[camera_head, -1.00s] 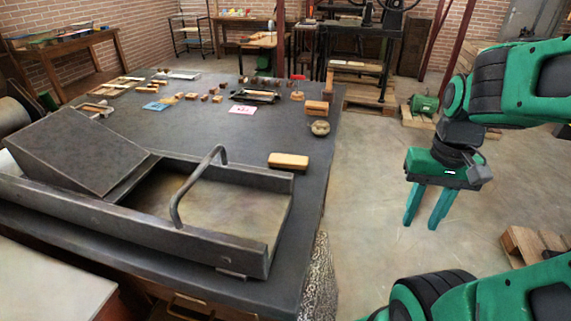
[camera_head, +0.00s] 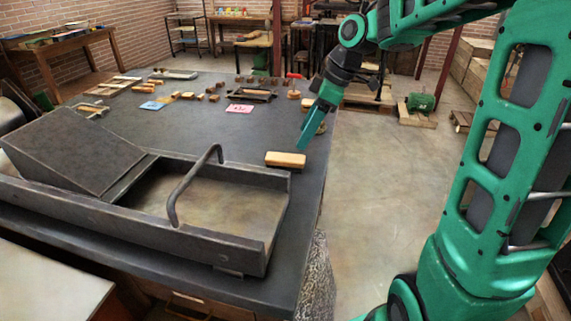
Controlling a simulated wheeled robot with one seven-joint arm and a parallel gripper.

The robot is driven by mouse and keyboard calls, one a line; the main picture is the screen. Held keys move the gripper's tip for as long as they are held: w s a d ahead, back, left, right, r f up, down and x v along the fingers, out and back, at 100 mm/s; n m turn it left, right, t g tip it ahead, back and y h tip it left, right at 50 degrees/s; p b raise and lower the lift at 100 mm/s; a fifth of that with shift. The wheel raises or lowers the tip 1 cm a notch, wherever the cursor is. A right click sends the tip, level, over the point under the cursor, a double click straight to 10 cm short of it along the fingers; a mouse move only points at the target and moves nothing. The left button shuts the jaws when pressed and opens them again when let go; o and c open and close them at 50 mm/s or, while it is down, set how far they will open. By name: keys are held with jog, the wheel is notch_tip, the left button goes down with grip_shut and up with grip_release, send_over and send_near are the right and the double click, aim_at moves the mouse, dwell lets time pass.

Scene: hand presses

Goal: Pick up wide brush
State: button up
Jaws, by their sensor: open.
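The wide brush appears to be the wooden block with a dark underside (camera_head: 286,160), lying on the dark table (camera_head: 230,135) near its right edge, just behind the metal tray frame. My gripper (camera_head: 304,146) reaches down from the upper right. Its green fingertips are just behind and to the right of the brush's right end. The fingers are seen nearly edge-on and one mostly hides the other. They hold nothing that I can see. Whether they touch the brush cannot be told.
A metal frame with a curved handle (camera_head: 190,184) fills the near table. A pink card (camera_head: 239,108), a blue card (camera_head: 152,105) and several small blocks lie farther back. Table behind the brush is mostly clear.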

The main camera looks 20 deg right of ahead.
aim_at(292, 158)
jog(key=x, duration=1)
jog(key=shift+a+f, duration=0.1)
jog(key=shift+f, duration=0.05)
jog(key=c, duration=1.2)
